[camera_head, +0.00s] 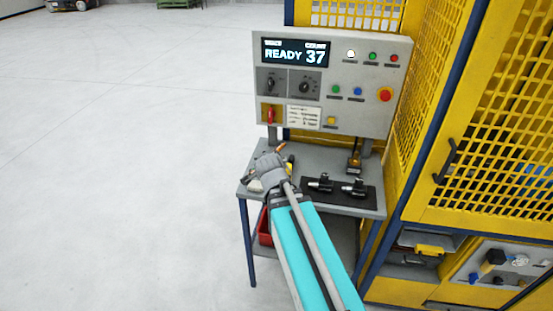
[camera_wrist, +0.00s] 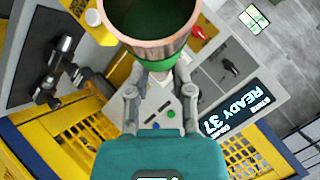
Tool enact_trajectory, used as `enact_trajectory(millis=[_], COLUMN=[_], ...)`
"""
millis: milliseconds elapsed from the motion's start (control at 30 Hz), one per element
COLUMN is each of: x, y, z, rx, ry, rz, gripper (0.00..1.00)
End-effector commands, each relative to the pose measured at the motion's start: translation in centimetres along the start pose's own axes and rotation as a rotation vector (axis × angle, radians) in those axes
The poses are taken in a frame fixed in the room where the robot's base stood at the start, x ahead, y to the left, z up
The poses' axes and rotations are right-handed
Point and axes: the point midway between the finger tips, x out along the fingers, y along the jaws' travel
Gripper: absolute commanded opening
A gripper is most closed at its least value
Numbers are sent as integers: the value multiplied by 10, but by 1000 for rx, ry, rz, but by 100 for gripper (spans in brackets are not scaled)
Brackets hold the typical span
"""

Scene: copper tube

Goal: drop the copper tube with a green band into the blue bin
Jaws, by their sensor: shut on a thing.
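The copper tube (camera_wrist: 152,49) fills the top of the wrist view, with its open end facing the camera and a green inside. A green band (camera_wrist: 157,65) shows on its near side, between my fingers. My gripper (camera_wrist: 157,74) is shut on the tube, one finger on each side. In the head view, my arm hides most of the gripper and tube above the left part of the workbench. I cannot make out a blue bin in either view.
The grey workbench (camera_head: 308,157) carries a black plate (camera_head: 338,202) with dark fittings. A control panel (camera_head: 345,115) reading READY 37 stands behind it. A red bin (camera_head: 264,228) sits below the bench. Yellow mesh fencing (camera_head: 500,130) stands right; open floor (camera_head: 120,150) lies left.

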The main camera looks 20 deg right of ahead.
Motion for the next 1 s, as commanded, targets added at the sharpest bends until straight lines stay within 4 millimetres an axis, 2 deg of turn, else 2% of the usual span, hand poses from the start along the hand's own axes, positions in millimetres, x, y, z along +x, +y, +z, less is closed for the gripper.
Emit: enact_trajectory(millis=[233, 600, 1000], x=[10, 36, 43], y=[4, 30, 36], z=[25, 62, 70], rx=[-87, -162, -176], ry=[-104, -189, -203], rz=[-94, -174, -187], gripper=[0, 0, 0])
